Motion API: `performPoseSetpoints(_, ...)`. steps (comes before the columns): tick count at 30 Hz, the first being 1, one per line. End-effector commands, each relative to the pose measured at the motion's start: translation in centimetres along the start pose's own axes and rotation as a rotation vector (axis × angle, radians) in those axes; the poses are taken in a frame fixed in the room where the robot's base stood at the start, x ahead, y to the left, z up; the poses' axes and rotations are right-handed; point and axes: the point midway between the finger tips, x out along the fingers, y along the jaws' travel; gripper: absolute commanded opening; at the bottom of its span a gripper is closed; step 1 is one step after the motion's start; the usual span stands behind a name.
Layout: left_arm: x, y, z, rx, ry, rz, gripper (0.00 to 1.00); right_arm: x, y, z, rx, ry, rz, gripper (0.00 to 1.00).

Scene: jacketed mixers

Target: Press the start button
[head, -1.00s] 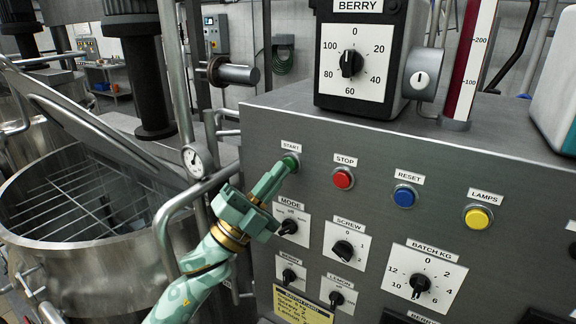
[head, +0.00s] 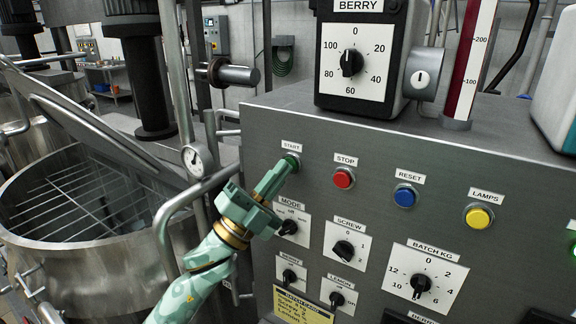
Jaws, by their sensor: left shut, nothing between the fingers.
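The green start button (head: 293,159) is at the upper left of the grey control panel, under the label START (head: 290,146). My left gripper (head: 286,168) is shut and empty, and its fingertips are at the button, covering its lower left part. They look to be touching it, but I cannot tell how far the button is pushed in. My right gripper is not in view.
The red stop button (head: 343,178) is close to the right, then the blue reset button (head: 405,196) and yellow lamps button (head: 479,216). The mode knob (head: 288,227) is just below my gripper. An open steel mixer (head: 95,255) stands at left. A green light (head: 573,249) glows at the right edge.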

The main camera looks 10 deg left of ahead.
Motion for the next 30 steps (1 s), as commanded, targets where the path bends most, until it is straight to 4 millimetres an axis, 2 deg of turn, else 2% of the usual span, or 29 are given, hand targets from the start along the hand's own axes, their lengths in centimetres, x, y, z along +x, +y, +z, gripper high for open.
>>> performPoseSetpoints(30, -1.8, -1.3, -1.2, 0.000, -0.001, 0.001, 0.00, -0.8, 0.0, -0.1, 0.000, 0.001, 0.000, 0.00)
